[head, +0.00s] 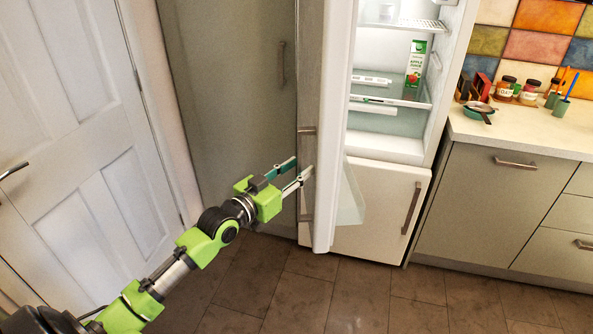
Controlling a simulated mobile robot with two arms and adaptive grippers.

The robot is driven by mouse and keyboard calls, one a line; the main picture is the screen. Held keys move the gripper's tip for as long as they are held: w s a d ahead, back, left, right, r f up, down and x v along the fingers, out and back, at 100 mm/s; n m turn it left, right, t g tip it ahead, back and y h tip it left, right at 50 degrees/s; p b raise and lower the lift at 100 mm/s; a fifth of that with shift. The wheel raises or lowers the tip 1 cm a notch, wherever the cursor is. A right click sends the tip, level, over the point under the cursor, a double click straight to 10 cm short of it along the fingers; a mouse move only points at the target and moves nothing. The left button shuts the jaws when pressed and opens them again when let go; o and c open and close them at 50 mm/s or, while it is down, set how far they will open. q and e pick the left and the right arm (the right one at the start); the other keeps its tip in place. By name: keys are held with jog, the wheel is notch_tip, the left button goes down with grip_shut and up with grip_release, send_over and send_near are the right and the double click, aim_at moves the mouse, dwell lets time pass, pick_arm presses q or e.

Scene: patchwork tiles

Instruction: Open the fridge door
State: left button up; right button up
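The white fridge (385,148) stands at the back centre with its upper compartment showing. Its upper door (325,130) is swung wide open toward me and appears nearly edge-on. The door's handle (307,131) is on its left-facing outer side, partly hidden by my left gripper. My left gripper (302,166), green with a grey and green arm, reaches in from the lower left. Its two fingers are apart, with the tips at the handle side of the door. I cannot tell whether they touch the handle. My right gripper is not in view.
A white room door (75,130) and a tall grey cabinet (225,100) stand to the left. A counter (525,130) with jars and a small pan (478,110) is to the right. A juice carton (415,63) stands inside the fridge. The tiled floor in front is clear.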

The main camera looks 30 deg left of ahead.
pick_arm(q)
notch_tip(320, 180, up, 10)
dwell(0.4)
jog(key=s+a+f+b, duration=0.1)
jog(key=s+a+b, duration=0.5)
jog(key=a, duration=0.6)
jog(key=shift+s+a+f+b, duration=0.2)
jog(key=shift+a+f+b, duration=0.15)
jog(key=shift+b, duration=0.9)
dwell(0.4)
jog(key=shift+d, duration=0.1)
